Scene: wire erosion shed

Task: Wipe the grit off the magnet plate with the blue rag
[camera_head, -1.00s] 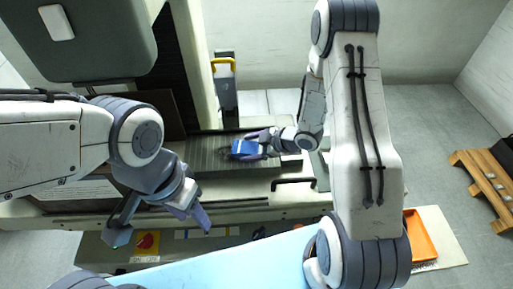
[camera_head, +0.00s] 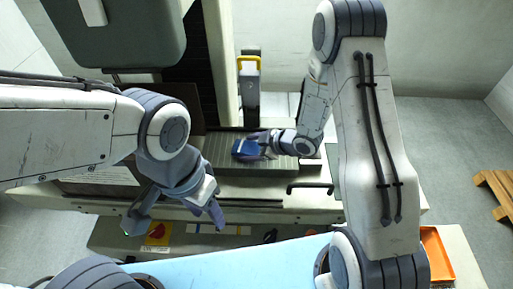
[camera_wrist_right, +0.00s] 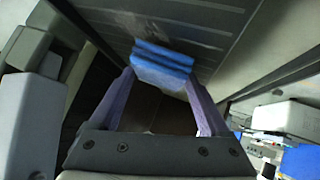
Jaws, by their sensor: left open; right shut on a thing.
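The magnet plate (camera_head: 220,150) is a grey ridged slab on the machine bed, and it fills the top of the right wrist view (camera_wrist_right: 215,18). A pale powdery smear, perhaps grit, shows on it beyond the rag in that view. My right gripper (camera_head: 257,147) is shut on the folded blue rag (camera_head: 246,152), which is over the plate and seems to touch it. In the right wrist view the rag (camera_wrist_right: 160,68) sits between the two fingertips and hides the surface under it. My left gripper (camera_head: 175,216) is open and empty in front of the bed, left of the plate.
A yellow-handled post (camera_head: 249,62) stands behind the plate. A black handle (camera_head: 310,187) is on the bed's front. A red-and-yellow switch (camera_head: 158,233) is below my left gripper. An orange tray (camera_head: 437,253) lies at the lower right, and a pallet (camera_head: 493,190) stands on the floor.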

